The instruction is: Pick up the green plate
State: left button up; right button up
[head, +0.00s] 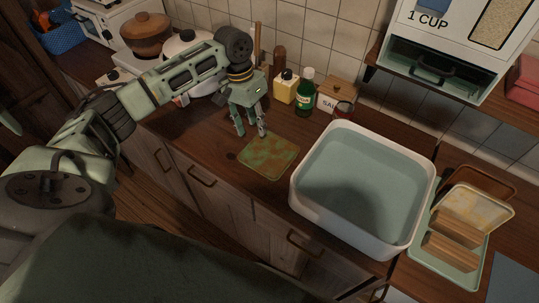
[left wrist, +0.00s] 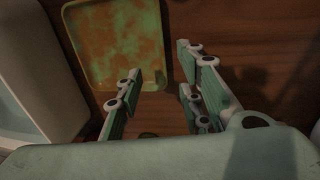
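The green plate (head: 268,156) is square with brownish-orange blotches. It lies flat on the wooden counter to the left of the white basin. In the left wrist view the plate (left wrist: 117,38) is at the upper left, just beyond one finger. My left gripper (head: 250,132) is above the counter just behind the plate's left part. Its fingers (left wrist: 160,86) are spread apart with bare wood between them, and it holds nothing. I cannot tell whether a fingertip touches the plate. My right gripper is not in view.
A white basin (head: 297,190) of water stands right of the plate. Bottles, including a green one (head: 305,92), and a pot (head: 186,46) stand along the back wall. A dish rack (head: 452,276) with dishes is at the right. The counter front edge lies close before the plate.

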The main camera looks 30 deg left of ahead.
aim_at(257, 141)
pick_arm(q)
jog(key=f, duration=0.4)
jog(key=shift+d+f+p, duration=0.1)
jog(key=shift+d+p, duration=0.25)
jog(key=shift+s, duration=0.1)
grip_shut()
dwell(0.4)
